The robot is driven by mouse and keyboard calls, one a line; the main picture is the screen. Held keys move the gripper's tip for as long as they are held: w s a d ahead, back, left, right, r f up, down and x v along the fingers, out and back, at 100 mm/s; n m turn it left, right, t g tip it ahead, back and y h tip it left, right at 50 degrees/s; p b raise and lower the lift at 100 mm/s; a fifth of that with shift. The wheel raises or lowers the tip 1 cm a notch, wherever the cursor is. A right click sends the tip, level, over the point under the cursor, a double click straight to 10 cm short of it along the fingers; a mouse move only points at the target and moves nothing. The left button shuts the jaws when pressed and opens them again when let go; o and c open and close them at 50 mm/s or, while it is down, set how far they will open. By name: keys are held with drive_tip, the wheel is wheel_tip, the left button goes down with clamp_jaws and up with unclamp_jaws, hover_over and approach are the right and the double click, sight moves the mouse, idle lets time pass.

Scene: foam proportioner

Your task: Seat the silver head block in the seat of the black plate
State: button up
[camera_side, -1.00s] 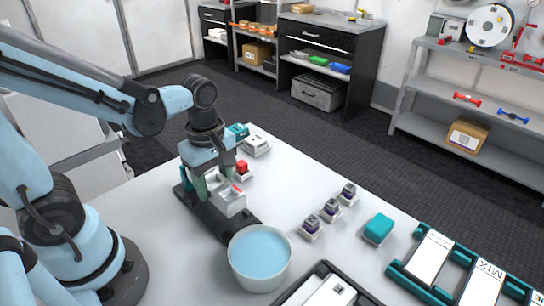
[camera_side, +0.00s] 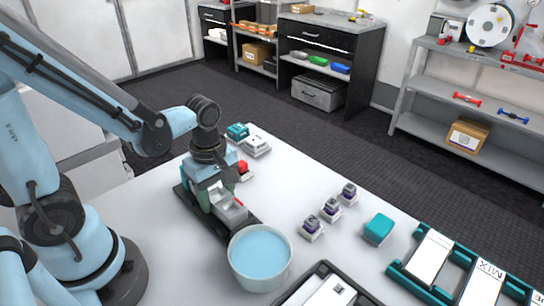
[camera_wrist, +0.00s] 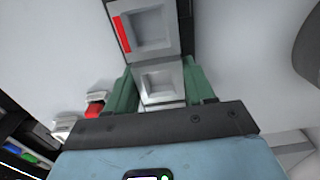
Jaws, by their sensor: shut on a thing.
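The silver head block (camera_side: 233,214) has a red strip and sits at the black plate (camera_side: 187,203) in the side view. In the wrist view the block (camera_wrist: 151,28) shows square hollows, with its nearer part between my green fingers. My gripper (camera_side: 214,198) is shut on it and points down; its fingertips also show in the wrist view (camera_wrist: 162,85). The plate's seat is hidden under the block and gripper. I cannot tell whether the block is fully down in the seat or slightly above it.
A white tub of blue liquid (camera_side: 260,258) stands close to the plate's front end. A red-topped piece (camera_side: 243,168) is just behind my gripper. Small purple-grey blocks (camera_side: 330,208) and a teal block (camera_side: 378,228) stand to the right, with clear table between.

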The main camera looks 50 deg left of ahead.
drive_tip(key=shift+f, duration=0.2)
drive_tip(key=shift+f, duration=0.35)
drive_tip(key=o, duration=1.7)
drive_tip(key=shift+r, duration=0.1)
drive_tip(key=shift+r, duration=3.95)
